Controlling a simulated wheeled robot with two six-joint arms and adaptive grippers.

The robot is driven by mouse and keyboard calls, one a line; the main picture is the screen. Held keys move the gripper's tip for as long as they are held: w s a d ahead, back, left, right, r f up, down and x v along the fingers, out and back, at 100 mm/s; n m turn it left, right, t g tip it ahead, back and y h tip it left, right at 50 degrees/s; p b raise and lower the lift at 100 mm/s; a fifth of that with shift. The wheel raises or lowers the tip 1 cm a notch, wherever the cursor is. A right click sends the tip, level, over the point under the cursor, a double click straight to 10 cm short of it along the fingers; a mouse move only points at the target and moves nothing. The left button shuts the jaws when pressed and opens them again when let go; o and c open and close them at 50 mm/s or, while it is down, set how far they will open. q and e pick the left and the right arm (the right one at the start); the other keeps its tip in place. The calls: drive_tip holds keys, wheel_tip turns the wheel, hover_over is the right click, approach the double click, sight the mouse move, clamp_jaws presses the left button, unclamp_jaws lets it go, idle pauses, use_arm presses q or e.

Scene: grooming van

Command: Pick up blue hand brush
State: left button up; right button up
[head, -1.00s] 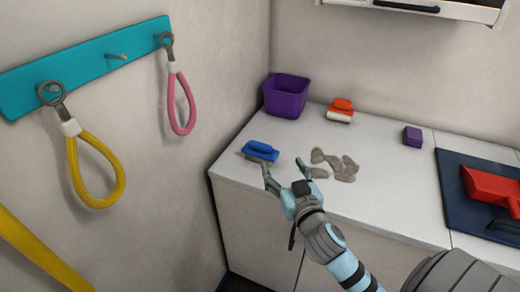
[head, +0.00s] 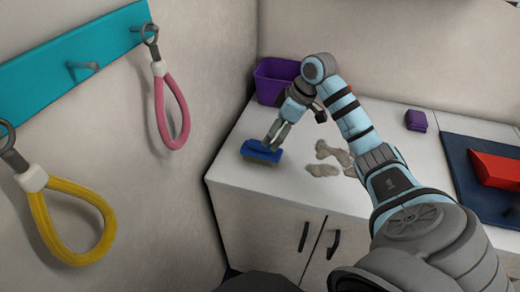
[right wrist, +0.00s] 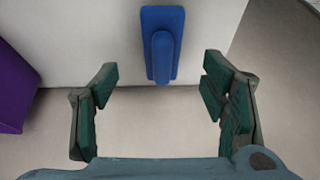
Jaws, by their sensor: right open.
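The blue hand brush (head: 262,152) lies on the white counter near its left front corner. In the right wrist view the brush (right wrist: 162,46) is seen from above, its handle upward, lying lengthwise between and beyond the fingers. My right gripper (head: 273,136) reaches down over the brush from behind, its fingertips overlapping it in the head view. In the right wrist view the right gripper (right wrist: 160,100) is open and empty, with one finger on each side of the brush's line. I cannot tell whether it touches the brush. My left gripper is not in view.
A purple bin (head: 273,82) stands at the back left, partly behind my arm. Grey-brown clumps (head: 330,158) lie right of the brush. A purple block (head: 416,120) and a red object (head: 495,169) on a dark mat (head: 458,160) are further right. Leads hang on the left wall.

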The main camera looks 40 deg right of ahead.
drive_tip(key=x, duration=0.5)
drive_tip(key=a+x, duration=0.1)
drive_tip(key=x, duration=0.2)
drive_tip(key=shift+w, duration=0.45)
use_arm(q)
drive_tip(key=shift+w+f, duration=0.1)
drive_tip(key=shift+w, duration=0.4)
use_arm(e)
drive_tip(key=shift+s, duration=0.1)
drive_tip(key=c, duration=1.3)
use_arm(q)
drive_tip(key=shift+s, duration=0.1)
use_arm(e)
drive_tip(key=shift+r, duration=0.1)
wheel_tip(320, 180, up, 13)
drive_tip(key=p, duration=0.1)
wheel_tip(320, 180, up, 7)
drive_tip(key=p, duration=0.8)
hover_over(261, 147)
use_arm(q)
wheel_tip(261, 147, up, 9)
use_arm(e)
drive_tip(key=shift+w+d, duration=0.45)
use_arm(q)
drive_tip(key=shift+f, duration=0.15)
